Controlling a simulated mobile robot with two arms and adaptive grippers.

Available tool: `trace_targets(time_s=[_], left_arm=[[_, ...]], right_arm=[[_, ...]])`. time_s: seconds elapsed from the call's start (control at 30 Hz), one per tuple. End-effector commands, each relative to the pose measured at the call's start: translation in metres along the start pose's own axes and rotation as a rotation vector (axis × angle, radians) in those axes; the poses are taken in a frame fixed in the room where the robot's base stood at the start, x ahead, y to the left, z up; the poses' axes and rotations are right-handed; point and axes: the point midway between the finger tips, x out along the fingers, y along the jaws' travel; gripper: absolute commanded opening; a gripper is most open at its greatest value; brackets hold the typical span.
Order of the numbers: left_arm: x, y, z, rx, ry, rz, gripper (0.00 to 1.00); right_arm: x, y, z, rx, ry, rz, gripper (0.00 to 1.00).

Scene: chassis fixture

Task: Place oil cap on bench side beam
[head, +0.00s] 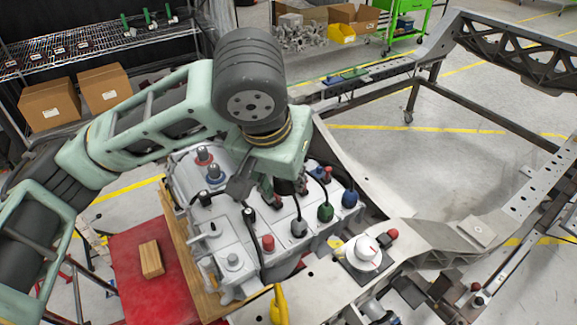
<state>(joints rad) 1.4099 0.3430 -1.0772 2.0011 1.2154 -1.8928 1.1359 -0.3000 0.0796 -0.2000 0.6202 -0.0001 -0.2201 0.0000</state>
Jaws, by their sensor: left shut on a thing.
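My left gripper (272,195) reaches down from above over the grey engine block (225,228). It is shut on a small dark piece, probably the oil cap (286,187), mostly hidden by the gripper and wrist. I cannot tell whether that piece touches the block. Grey metal frame beams run to the right of the block: a near one (345,150) close beside it and a far one (532,192) at the right edge. I cannot tell which is the bench side beam. My right gripper is not in view.
Red, blue, green and black caps stand on the block, including a green one (325,212) and a blue one (349,198). A white round part (366,248) sits right of it. A wooden block (151,259) lies on a red surface (125,285) at left.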

Motion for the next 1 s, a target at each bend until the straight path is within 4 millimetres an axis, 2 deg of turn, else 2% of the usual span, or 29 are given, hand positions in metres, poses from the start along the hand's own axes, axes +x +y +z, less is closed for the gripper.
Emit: trace_targets(time_s=[0.7,1.0], left_arm=[[0.043,-0.022,0.046,0.782,-0.002,0.328,0.0],[0.056,-0.027,0.059,1.018,0.0,0.424,0.0]], right_arm=[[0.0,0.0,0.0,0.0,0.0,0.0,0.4],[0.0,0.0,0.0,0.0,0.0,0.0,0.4]])
